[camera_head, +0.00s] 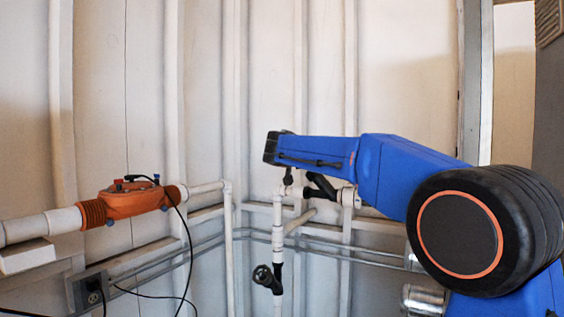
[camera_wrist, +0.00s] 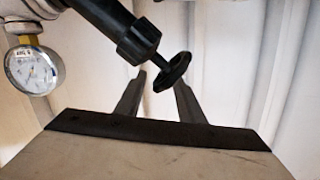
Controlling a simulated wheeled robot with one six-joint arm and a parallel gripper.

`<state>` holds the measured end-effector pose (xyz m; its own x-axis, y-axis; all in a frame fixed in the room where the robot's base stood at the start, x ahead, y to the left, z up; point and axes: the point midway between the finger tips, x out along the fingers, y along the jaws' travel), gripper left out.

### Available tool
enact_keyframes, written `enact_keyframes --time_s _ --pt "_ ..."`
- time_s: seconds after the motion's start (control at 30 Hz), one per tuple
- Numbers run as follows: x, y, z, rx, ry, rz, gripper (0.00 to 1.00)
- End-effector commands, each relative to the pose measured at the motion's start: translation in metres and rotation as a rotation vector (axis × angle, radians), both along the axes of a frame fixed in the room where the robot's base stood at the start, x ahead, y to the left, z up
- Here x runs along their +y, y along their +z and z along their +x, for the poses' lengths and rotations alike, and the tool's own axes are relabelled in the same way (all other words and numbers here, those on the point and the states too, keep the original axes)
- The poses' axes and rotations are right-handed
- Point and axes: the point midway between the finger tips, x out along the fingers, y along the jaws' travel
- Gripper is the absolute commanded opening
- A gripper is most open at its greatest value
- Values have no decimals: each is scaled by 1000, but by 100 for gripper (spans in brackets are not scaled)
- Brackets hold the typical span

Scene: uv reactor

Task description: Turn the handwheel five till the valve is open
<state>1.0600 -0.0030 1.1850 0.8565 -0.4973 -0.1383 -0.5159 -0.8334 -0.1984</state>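A black valve body (camera_wrist: 105,28) angles in from the top left of the wrist view. Its thin stem ends in a small black round handwheel (camera_wrist: 176,70). My gripper (camera_wrist: 158,78) has its two grey fingers apart, with the handwheel at the fingertips, overlapping the right finger. I cannot tell whether they touch. In the head view, my blue arm reaches left across the pipes, and the fingers cannot be made out. A black valve part (camera_head: 320,187) shows just under the arm. No number is readable on the handwheel.
A round pressure gauge (camera_wrist: 34,70) hangs left of the valve. Another black handwheel (camera_head: 263,276) sits lower on the white vertical pipe (camera_head: 278,235). An orange reactor unit (camera_head: 132,201) with black cables is at the left. Pale ribbed walls stand behind.

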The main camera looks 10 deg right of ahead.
Motion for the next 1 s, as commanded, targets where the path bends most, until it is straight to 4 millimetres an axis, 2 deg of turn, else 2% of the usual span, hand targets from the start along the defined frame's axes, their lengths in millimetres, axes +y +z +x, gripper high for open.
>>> enact_keyframes --time_s 0.3,1.0 --pt "5 -2 -3 -114 -142 -86 35" --pt "75 0 -95 -113 -137 -81 35"
